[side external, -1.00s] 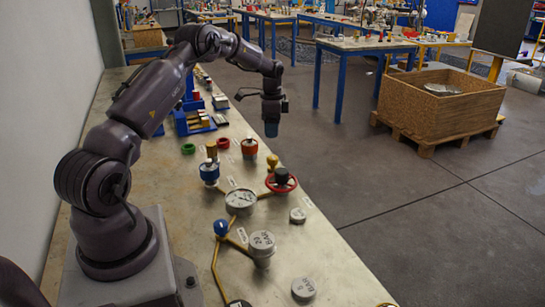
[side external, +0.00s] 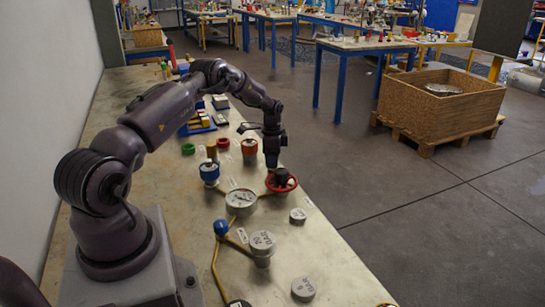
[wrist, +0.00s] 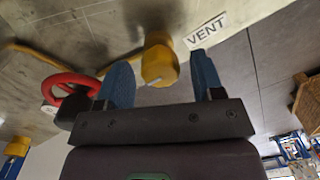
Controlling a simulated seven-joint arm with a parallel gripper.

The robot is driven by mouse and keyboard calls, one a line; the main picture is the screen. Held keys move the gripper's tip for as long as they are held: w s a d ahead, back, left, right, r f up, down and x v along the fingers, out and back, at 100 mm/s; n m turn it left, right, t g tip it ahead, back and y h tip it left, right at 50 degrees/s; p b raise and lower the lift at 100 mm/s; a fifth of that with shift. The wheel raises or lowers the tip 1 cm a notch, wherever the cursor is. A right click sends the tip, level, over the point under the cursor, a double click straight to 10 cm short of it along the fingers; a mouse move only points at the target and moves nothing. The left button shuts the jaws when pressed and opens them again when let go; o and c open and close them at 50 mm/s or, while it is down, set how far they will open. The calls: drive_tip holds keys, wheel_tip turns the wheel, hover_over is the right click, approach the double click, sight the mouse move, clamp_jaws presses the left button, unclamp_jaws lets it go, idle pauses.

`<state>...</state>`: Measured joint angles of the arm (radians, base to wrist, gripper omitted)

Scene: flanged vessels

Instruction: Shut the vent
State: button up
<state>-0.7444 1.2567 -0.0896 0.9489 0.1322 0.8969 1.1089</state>
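The vent valve has a yellow knob (wrist: 158,62) beside a white label reading VENT (wrist: 205,30) in the wrist view. A small pale mark shows on the knob's near edge. My gripper (wrist: 161,70) is open, with one blue finger to each side of the knob in that view; I see no contact. In the side view my gripper (side external: 271,160) points down over the knob's place and hides it, just behind the red handwheel (side external: 281,181).
The red handwheel (wrist: 72,85) is close to the left finger in the wrist view. A round gauge (side external: 241,200), a blue-capped valve (side external: 210,173) and an orange-topped fitting (side external: 249,146) stand nearby on the bench. Open floor lies right of the bench.

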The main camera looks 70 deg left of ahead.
drive_tip(key=c, duration=0.8)
drive_tip(key=shift+n, duration=0.3)
drive_tip(key=n, duration=0.3)
drive_tip(key=shift+n, duration=0.4)
drive_tip(key=n, duration=0.9)
drive_tip(key=shift+g, duration=0.3)
drive_tip(key=shift+n, duration=2.3)
